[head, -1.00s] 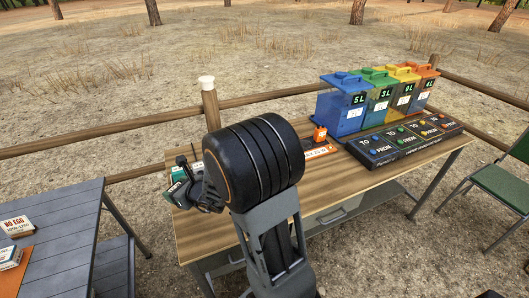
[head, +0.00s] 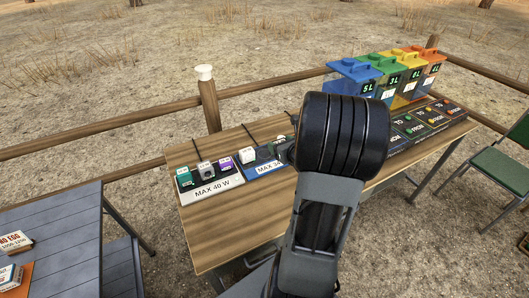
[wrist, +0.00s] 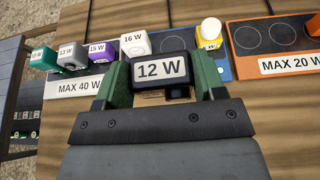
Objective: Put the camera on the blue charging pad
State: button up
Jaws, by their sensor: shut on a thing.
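In the wrist view my gripper (wrist: 160,62) is shut on a dark block labelled 12 W (wrist: 162,71), which looks like the camera. A round dark part shows under its label. The blue charging pad (wrist: 182,42) lies just beyond it, partly hidden behind the camera and a finger. A white 16 W device (wrist: 136,44) stands at the pad's left end and a yellow device with a round white top (wrist: 209,38) at its right end. An empty ring shows between them. In the head view the blue pad (head: 264,169) is partly hidden by my arm.
A white MAX 40 W pad (head: 215,190) holds teal, grey and purple devices on the left. An orange MAX 20 W pad (wrist: 291,63) lies right of the blue one. Coloured bins (head: 352,73) stand at the back right. The table's front wood (head: 225,235) is bare.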

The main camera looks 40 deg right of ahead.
jog(key=f+x, duration=0.1)
jog(key=x, duration=0.4)
jog(key=s+f+p+x, duration=0.1)
jog(key=x, duration=0.4)
jog(key=d+f+x, duration=0.1)
jog(key=x, duration=0.3)
jog(key=shift+w+d+f, duration=0.1)
jog(key=shift+w+f, duration=0.05)
jog(key=shift+w, duration=0.05)
jog(key=shift+w+f, duration=0.25)
jog(key=f, duration=0.1)
jog(key=f+p, duration=0.1)
jog(key=shift+w+d+f, duration=0.1)
jog(key=shift+w+f, duration=0.15)
jog(key=shift+f, duration=0.55)
jog(key=shift+f, duration=0.1)
jog(key=shift+f, duration=0.15)
jog(key=o, duration=0.7)
